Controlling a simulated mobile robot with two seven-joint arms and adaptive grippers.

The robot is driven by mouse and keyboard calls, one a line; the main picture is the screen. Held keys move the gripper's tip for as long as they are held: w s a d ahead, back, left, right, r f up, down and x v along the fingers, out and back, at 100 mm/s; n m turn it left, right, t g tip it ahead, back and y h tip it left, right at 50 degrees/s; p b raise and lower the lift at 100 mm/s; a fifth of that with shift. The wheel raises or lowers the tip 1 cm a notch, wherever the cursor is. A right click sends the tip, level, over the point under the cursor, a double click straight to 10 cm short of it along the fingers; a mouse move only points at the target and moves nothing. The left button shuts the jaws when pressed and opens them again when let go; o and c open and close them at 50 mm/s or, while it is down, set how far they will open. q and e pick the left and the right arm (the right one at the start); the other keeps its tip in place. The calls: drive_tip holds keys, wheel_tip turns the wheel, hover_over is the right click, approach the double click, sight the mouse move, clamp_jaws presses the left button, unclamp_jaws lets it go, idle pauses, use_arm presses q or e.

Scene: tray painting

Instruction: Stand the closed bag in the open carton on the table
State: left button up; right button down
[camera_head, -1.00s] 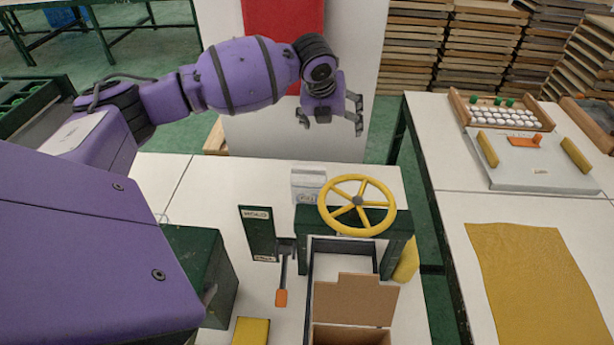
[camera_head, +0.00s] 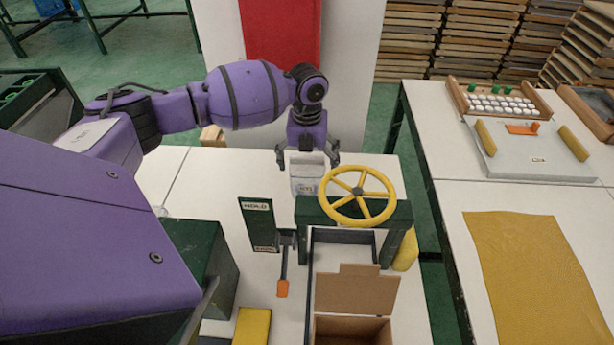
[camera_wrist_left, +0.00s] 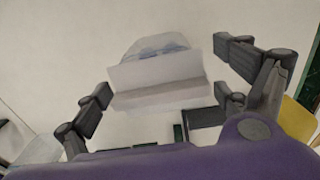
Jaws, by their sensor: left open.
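The closed bag (camera_head: 307,177) is small, whitish and upright on the table, behind the yellow handwheel. In the left wrist view the bag (camera_wrist_left: 158,80) lies between the spread fingers, with its pale folded top towards me. My left gripper (camera_head: 307,158) is open, pointing down over the bag, one finger at each side. I see gaps between the fingers and the bag in the wrist view. The open carton (camera_head: 352,293) is brown cardboard with a raised flap, at the front of the table, beyond the wheel frame from the bag. My right gripper is not in view.
The yellow handwheel (camera_head: 357,195) on its dark green frame stands between bag and carton. A green HOLD plate (camera_head: 259,225) and an orange-tipped lever (camera_head: 282,289) stand left of it. A yellow block (camera_head: 252,327) lies at the front. Another table (camera_head: 450,215) is on the right.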

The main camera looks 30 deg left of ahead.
use_arm(q)
drive_tip(key=shift+f, duration=0.1)
drive_tip(key=shift+c, duration=0.5)
drive_tip(key=c, duration=1.1)
drive_tip(key=shift+c, duration=0.6)
